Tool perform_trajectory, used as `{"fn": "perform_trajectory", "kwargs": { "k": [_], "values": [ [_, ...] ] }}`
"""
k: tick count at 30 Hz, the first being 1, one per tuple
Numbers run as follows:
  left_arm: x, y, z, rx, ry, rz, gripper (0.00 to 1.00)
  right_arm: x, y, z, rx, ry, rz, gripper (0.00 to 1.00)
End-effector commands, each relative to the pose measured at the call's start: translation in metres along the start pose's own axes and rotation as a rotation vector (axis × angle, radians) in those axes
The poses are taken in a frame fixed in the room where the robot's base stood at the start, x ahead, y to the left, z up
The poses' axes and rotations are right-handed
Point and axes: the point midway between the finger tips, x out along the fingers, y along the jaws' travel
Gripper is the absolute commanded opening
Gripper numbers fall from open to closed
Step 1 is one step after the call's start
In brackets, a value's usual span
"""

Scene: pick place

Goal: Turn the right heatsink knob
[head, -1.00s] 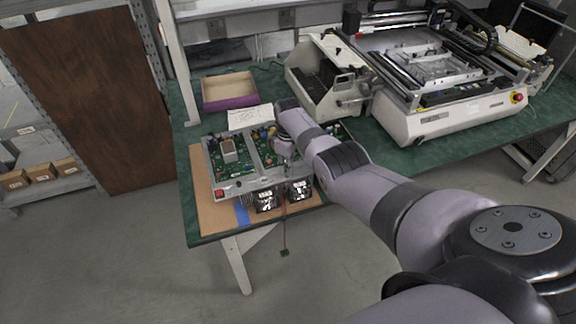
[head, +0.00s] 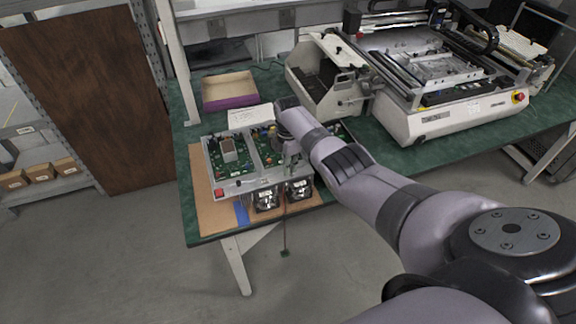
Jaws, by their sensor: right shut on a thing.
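A metal-framed electronics test unit (head: 217,176) with green circuit boards (head: 236,160) lies on the brown board at the table's near left corner. Two dark heatsink fans, a left one (head: 265,199) and a right one (head: 299,189), sit at its front edge. My right arm reaches in from the lower right. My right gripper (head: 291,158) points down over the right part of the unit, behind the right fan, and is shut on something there. The arm and wrist hide most of what it holds; I cannot make out the knob itself. My left gripper is out of view.
A purple-sided open box (head: 229,92) and a white paper (head: 250,117) lie behind the unit. A large white machine (head: 440,122) and a white feeder unit (head: 325,80) stand to the right on the green table (head: 404,155). A cable hangs off the front edge.

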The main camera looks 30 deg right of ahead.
Motion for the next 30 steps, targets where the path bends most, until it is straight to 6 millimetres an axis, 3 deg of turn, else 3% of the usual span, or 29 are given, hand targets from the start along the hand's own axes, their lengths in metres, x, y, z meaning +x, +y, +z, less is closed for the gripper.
{"fn": "perform_trajectory", "kwargs": {
  "k": [30],
  "values": [
    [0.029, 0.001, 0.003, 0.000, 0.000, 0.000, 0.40, 0.004, -0.002, 0.001, -0.939, 0.001, -0.008, 0.00]
  ]
}}
